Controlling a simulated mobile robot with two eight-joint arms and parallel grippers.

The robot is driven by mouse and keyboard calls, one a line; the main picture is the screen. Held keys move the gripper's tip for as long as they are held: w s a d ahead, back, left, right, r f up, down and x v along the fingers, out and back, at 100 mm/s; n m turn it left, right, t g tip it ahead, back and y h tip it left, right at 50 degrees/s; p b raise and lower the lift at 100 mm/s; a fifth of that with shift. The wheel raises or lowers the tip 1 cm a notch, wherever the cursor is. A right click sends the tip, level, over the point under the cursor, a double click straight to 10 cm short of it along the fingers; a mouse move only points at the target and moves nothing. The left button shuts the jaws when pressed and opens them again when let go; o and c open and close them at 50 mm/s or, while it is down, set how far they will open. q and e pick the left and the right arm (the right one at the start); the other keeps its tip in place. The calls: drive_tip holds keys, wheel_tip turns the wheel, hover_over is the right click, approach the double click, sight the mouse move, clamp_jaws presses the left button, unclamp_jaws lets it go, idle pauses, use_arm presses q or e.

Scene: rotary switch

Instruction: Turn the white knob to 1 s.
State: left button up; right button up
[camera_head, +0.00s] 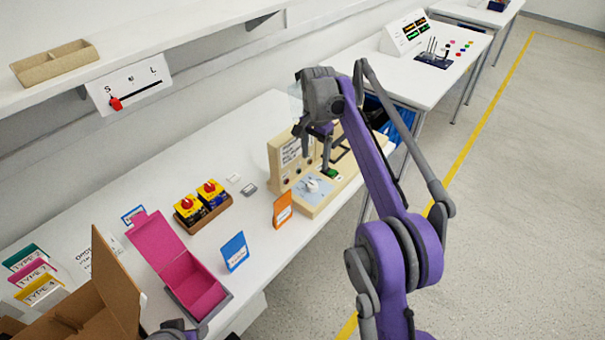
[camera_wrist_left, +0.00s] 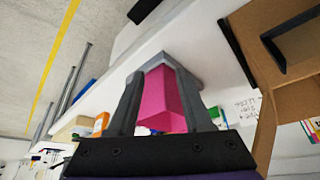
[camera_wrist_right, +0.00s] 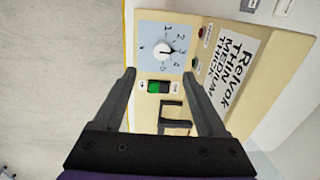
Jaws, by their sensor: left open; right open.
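The white knob (camera_head: 312,186) sits on a pale blue dial plate on the beige panel (camera_head: 328,198). In the right wrist view the knob (camera_wrist_right: 163,50) has a dark pointer aimed to the right, near the 3. The dial's small figures run along its right side. My right gripper (camera_head: 316,150) is open above the panel. In the right wrist view its fingertips (camera_wrist_right: 158,75) lie either side of a green switch, with the knob just beyond and nothing between them. My left gripper (camera_wrist_left: 158,76) is open over the pink box, with no contact clear.
The pink box (camera_head: 170,250) and a cardboard box (camera_head: 110,285) stand at the near left. An orange card (camera_head: 282,208) and a blue card (camera_head: 235,251) stand left of the panel. Yellow-and-red switches (camera_head: 200,205) sit behind them. A black bracket (camera_wrist_right: 176,117) rises beside the green switch.

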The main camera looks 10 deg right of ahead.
sight(313, 185)
use_arm(q)
drive_tip(key=shift+f, duration=0.1)
drive_tip(key=shift+s+f+b, duration=0.25)
drive_tip(key=shift+f+b, duration=0.4)
drive_tip(key=shift+b, duration=0.05)
use_arm(e)
wheel_tip(313, 185, down, 11)
drive_tip(key=shift+w+a, duration=0.15)
drive_tip(key=c, duration=1.2)
use_arm(q)
drive_tip(key=shift+a, duration=0.15)
use_arm(e)
drive_tip(key=shift+o, duration=0.2)
